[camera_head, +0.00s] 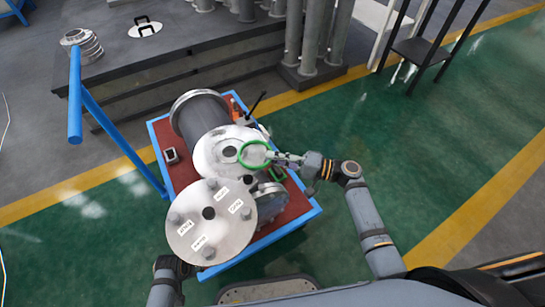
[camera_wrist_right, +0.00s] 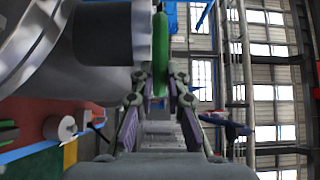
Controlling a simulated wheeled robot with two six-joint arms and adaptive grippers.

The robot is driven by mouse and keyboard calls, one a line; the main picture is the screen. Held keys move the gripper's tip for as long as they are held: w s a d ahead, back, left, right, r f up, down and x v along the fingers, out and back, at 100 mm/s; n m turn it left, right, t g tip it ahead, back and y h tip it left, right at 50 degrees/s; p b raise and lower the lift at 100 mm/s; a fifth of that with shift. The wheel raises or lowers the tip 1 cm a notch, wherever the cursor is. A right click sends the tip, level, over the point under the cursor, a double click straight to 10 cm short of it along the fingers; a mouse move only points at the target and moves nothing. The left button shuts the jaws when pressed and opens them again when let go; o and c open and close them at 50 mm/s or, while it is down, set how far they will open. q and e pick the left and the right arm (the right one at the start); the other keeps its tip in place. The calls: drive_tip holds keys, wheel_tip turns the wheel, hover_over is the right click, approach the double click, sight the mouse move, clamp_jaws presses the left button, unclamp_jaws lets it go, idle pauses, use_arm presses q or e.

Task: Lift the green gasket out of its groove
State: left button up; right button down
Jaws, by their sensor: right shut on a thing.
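The green gasket (camera_head: 239,154) is a thin ring in the head view, over the right part of the pale flanged shell (camera_head: 206,152). My right gripper (camera_head: 271,157) is shut on the ring's right side. In the right wrist view the gasket (camera_wrist_right: 160,45) stands edge-on between the two fingertips, beside a dark cylindrical part (camera_wrist_right: 103,35). I cannot tell whether the ring still touches the groove, which is hidden.
A blue-framed cart (camera_head: 309,213) with a red top carries these parts. Another small green piece (camera_head: 280,174) lies right of the shell.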

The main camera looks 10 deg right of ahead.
wheel_tip(320, 180, up, 3)
drive_tip(key=shift+f+p, duration=0.2)
drive_tip(key=shift+p, duration=0.75)
drive_tip(key=s+d+r+p, duration=0.2)
drive_tip(key=d, duration=0.4)
drive_tip(key=s+d+r+p, duration=0.3)
drive_tip(key=d, duration=0.4)
drive_tip(key=shift+s, duration=0.25)
